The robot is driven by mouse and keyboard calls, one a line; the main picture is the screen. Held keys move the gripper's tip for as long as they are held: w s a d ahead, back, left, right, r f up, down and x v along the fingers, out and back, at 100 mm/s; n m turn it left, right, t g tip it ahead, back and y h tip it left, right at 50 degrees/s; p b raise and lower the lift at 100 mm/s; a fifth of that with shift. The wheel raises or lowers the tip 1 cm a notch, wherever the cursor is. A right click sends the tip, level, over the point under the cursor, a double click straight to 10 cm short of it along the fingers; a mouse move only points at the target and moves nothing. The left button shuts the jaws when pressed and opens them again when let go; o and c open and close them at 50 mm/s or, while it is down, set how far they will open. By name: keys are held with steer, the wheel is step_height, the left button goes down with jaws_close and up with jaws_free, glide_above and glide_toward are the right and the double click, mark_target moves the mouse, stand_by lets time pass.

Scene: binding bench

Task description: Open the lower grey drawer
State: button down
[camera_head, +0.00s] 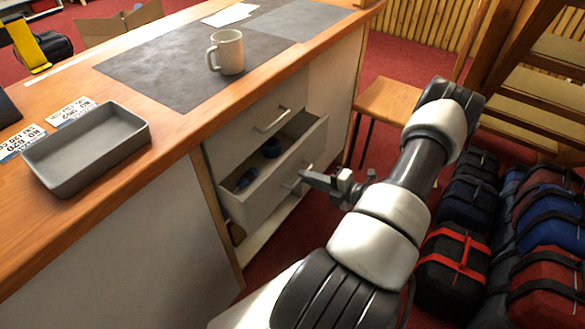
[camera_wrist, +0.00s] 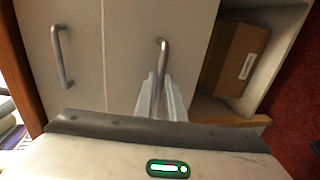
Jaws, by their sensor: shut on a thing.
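The lower grey drawer (camera_head: 270,195) stands partly pulled out of the bench, below the closed upper drawer (camera_head: 250,115). Dark blue objects (camera_head: 271,149) show inside it. My gripper (camera_head: 305,178) is at the lower drawer's bar handle, in front of the drawer face. In the wrist view the fingers (camera_wrist: 162,100) are shut on the lower drawer's handle (camera_wrist: 163,48). The upper drawer's handle (camera_wrist: 62,57) is free, to the left in that view. The exact finger contact is partly hidden.
On the bench top are a grey tray (camera_head: 140,133), a mug (camera_head: 228,52) and a dark mat (camera_head: 170,75). A stool (camera_head: 395,103) stands beyond the drawers. Bags (camera_head: 455,265) crowd the floor at right. A cardboard box (camera_wrist: 238,60) sits in the open shelf beside the lower drawer in the wrist view.

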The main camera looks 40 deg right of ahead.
steer(key=f+v, duration=0.2)
steer(key=v, duration=1.1)
steer(key=shift+s+d+f, duration=0.2)
steer(key=shift+s+f, duration=0.15)
steer(key=shift+s, duration=0.1)
steer(key=c, duration=1.8)
jaws_free()
steer(key=shift+c, duration=0.2)
steer(key=p+v, duration=0.1)
steer(key=v, duration=1.6)
steer(key=shift+s+d, duration=0.15)
steer(key=shift+s, duration=0.05)
